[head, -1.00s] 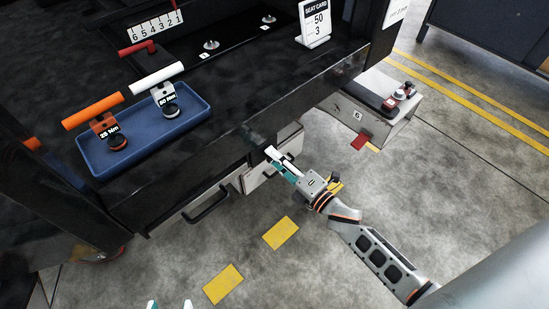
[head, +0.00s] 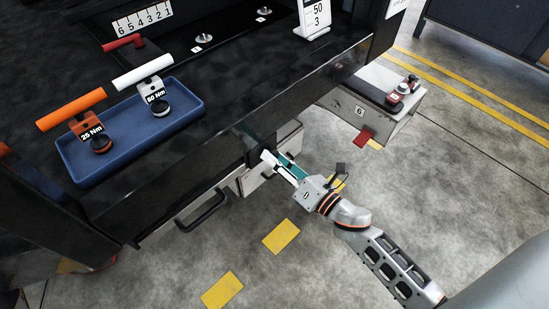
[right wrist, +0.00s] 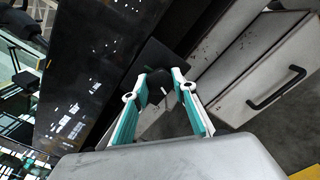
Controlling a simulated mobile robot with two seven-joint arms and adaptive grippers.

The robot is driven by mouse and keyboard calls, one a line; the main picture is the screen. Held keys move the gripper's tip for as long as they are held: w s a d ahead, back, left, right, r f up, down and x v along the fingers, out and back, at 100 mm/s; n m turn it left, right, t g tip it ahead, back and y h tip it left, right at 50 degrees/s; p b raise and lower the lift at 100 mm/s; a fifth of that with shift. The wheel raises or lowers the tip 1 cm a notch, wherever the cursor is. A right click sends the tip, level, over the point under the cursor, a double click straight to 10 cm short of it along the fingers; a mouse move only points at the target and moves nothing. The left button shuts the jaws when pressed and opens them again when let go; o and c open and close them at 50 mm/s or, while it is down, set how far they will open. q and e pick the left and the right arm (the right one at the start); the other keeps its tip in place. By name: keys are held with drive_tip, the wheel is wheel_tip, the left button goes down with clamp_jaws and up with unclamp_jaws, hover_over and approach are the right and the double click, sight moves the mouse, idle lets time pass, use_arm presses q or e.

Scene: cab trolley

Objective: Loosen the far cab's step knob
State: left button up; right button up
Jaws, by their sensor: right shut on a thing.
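My right gripper (head: 274,159) is at the front edge of the black bench, above a grey drawer-like box (head: 253,181). In the right wrist view its two teal and white fingers (right wrist: 161,76) are closed around a small dark part (right wrist: 159,88), in front of a dark square plate (right wrist: 164,60). I cannot tell for sure that this part is the step knob; the fingers hide most of it. A grey step box (head: 372,108) labelled 6, with a red and white knob (head: 403,88) on top, stands to the right, apart from the gripper. My left gripper is out of view.
A blue tray (head: 78,170) on the bench holds an orange-handled 25 Nm tool (head: 72,109) and a white-handled 50 Nm tool (head: 143,73). A seat card (head: 315,15) stands behind. A black handle (head: 203,215) sticks out below the bench. The floor in front is open.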

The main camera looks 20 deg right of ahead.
drive_tip(key=shift+d, duration=0.1)
idle(0.4)
drive_tip(key=o, duration=1.1)
drive_tip(key=v, duration=1.2)
drive_tip(key=shift+r, duration=0.1)
